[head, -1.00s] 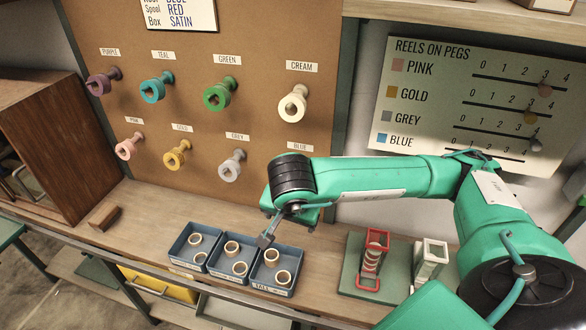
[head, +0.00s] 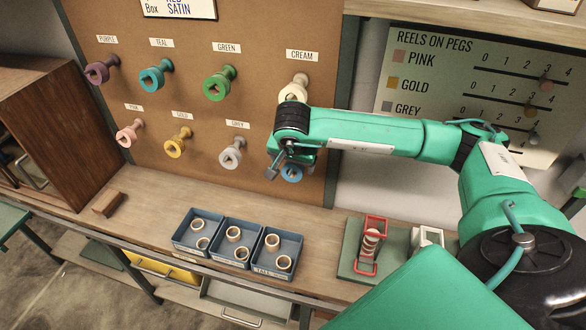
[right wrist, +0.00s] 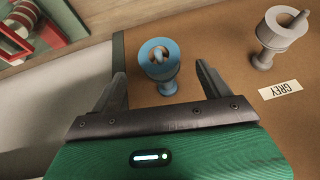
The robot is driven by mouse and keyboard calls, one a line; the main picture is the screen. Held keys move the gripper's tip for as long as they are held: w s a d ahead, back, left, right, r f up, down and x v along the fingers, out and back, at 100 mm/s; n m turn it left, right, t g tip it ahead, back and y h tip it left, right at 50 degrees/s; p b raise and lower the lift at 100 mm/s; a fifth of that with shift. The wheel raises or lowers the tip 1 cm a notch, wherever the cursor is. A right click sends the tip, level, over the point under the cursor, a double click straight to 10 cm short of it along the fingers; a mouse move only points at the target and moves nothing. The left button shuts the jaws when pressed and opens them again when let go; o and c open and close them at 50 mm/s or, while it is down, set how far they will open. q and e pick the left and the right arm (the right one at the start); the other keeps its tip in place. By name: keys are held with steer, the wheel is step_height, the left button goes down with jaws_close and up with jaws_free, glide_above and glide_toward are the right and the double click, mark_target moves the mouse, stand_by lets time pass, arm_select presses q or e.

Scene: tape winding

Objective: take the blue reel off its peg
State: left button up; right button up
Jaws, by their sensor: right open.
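The blue reel (head: 291,173) is on its peg at the lower right of the brown pegboard, partly hidden by my right gripper in the head view. In the right wrist view the blue reel (right wrist: 159,56) shows with the peg's tip in its middle. My right gripper (right wrist: 158,75) is open, with one finger on each side of the reel and clear gaps to both. In the head view the right gripper (head: 278,166) is in front of the board, just left of the reel. My left gripper is not in view.
The grey reel (head: 232,154) hangs on the peg beside it, and the cream reel (head: 295,88) above. Gold (head: 178,143) and green (head: 219,83) reels are farther left. Blue trays (head: 236,256) with rings and a red-framed stand (head: 371,236) are on the bench below.

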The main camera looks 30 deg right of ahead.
mark_target(293, 166)
steer(key=b+x, duration=0.2)
steer(key=x, duration=0.3)
steer(key=c, duration=1.1)
steer(key=shift+o, duration=0.2)
steer(key=shift+r+b, duration=0.65)
steer(key=shift+r, duration=0.05)
steer(key=s+a+b, duration=0.6)
steer(key=s+a, duration=0.5)
steer(key=a, duration=0.2)
steer(key=w+f+n+y, duration=0.1)
steer(key=n, duration=0.2)
steer(key=w+a+f+n+y, duration=0.1)
steer(key=n, duration=0.3)
steer(key=w+f+n+y, duration=0.1)
steer(key=n+y, duration=0.1)
steer(key=n, duration=0.2)
steer(key=shift+a+f+t, duration=0.15)
steer(key=shift+a+t, duration=0.1)
steer(key=shift+t, duration=0.05)
